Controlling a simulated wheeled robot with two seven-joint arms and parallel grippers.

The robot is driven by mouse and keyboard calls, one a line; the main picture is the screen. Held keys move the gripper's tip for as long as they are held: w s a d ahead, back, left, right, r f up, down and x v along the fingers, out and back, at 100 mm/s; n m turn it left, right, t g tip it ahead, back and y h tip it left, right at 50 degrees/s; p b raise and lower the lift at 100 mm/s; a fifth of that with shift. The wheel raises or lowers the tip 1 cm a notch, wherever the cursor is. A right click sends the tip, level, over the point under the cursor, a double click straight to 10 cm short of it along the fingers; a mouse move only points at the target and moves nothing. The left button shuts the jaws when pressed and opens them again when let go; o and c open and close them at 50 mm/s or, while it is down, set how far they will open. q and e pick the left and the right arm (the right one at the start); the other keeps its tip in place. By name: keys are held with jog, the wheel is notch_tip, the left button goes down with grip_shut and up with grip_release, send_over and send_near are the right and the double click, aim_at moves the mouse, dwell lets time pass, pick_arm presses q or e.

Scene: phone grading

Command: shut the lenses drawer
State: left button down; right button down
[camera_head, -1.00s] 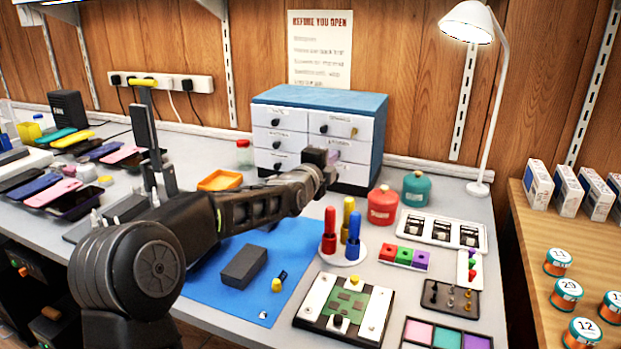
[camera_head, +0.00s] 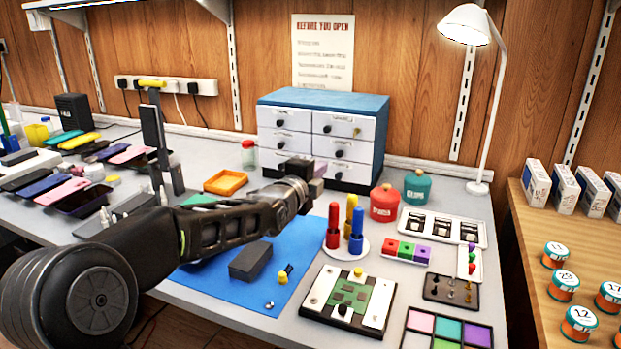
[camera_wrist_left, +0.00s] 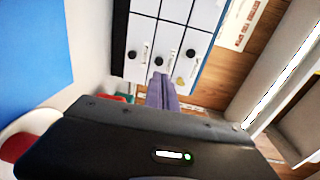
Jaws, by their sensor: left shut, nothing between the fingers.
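The small cabinet (camera_head: 320,97) with a blue top and white drawer fronts stands at the back of the bench, in two columns with dark round knobs. The labels are too small to read, so I cannot tell which is the lenses drawer. The upper fronts look flush; my left gripper hides part of the lower ones. My left gripper (camera_head: 318,170) is shut and empty, just in front of the lower drawers. In the left wrist view its closed purple-grey fingers (camera_wrist_left: 162,92) point at the cabinet's drawer fronts (camera_wrist_left: 172,38). I cannot tell whether they touch. My right gripper is out of view.
Red (camera_head: 384,203) and teal (camera_head: 417,187) canisters stand right of the cabinet. An orange tray (camera_head: 226,182) lies to its left. A holder with red, yellow and blue pegs (camera_head: 345,245) stands nearer. A lamp (camera_head: 490,110) rises at the right.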

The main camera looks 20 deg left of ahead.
pick_arm(q)
jog(key=shift+s+r, duration=0.15)
jog(key=shift+s, duration=2.1)
